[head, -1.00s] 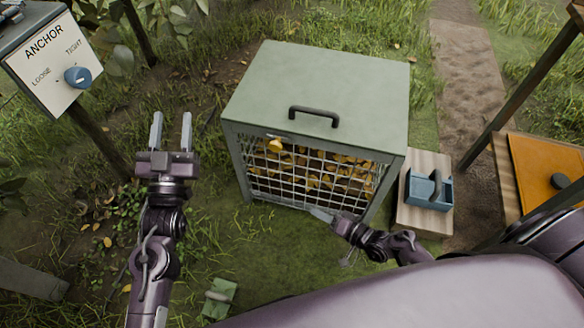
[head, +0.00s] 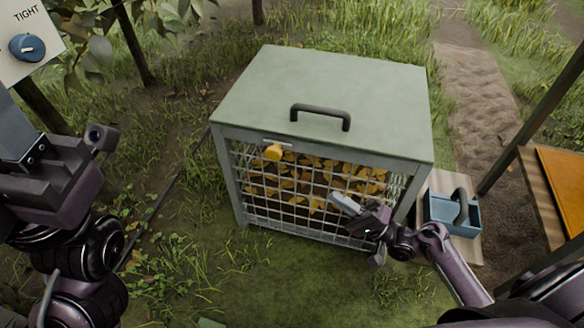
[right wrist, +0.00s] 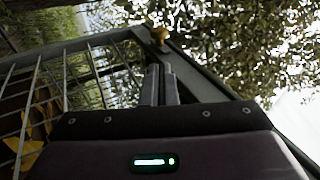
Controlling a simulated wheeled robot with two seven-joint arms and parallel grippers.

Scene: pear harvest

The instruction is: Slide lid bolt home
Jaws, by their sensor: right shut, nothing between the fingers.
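The lid bolt with its yellow knob (head: 273,153) sits on the front of the crate, just under the lid's front edge and left of the handle. The crate's grey-green lid (head: 250,90) lies flat on top. My right gripper (head: 336,196) is shut and empty in front of the wire mesh, below and to the right of the knob and apart from it. In the right wrist view the closed fingers (right wrist: 160,78) point towards the yellow knob (right wrist: 160,35), which lies beyond their tips.
The crate's mesh front (head: 300,200) shows yellow leaves inside. A black handle (head: 320,112) stands on the lid. A blue tray (head: 455,212) rests on a board to the right. A sign with a blue dial (head: 27,47) stands upper left. Grass is open in front.

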